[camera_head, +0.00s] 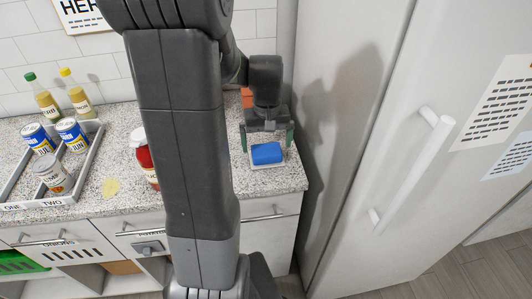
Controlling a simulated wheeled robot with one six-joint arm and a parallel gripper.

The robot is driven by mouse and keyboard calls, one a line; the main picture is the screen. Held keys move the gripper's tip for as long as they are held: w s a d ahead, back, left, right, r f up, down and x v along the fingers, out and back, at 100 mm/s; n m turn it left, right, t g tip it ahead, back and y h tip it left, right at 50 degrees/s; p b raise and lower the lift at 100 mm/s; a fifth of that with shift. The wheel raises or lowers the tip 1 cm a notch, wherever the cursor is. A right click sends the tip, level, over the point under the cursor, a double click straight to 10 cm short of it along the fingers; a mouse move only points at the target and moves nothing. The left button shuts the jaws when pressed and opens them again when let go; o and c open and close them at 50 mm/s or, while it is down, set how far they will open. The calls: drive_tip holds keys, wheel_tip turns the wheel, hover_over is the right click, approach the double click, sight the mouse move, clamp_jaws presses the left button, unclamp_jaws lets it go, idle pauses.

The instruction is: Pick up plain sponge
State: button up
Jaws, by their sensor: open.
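A plain blue sponge (267,153) lies on a small white tray or dish (282,164) near the right end of the speckled counter. My gripper (268,143) is above and just behind the sponge, pointing down. Its two fingers are apart, one near each side of the sponge. I cannot tell whether the fingers touch the sponge or how high they are above it.
A white fridge (390,130) stands right of the counter (110,190). A jar with red contents (146,160) is partly behind my arm. A divided tray (88,163) with several cans and two bottles are at the left. An orange object (247,97) sits behind my gripper.

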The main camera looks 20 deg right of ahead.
sight(266, 149)
drive_tip(key=f, duration=0.2)
drive_tip(key=shift+w+d+f, duration=0.1)
drive_tip(key=shift+w+f, duration=0.15)
drive_tip(key=shift+f, duration=0.6)
drive_tip(key=c, duration=1)
wheel_tip(266, 149, up, 10)
drive_tip(key=shift+r, duration=0.1)
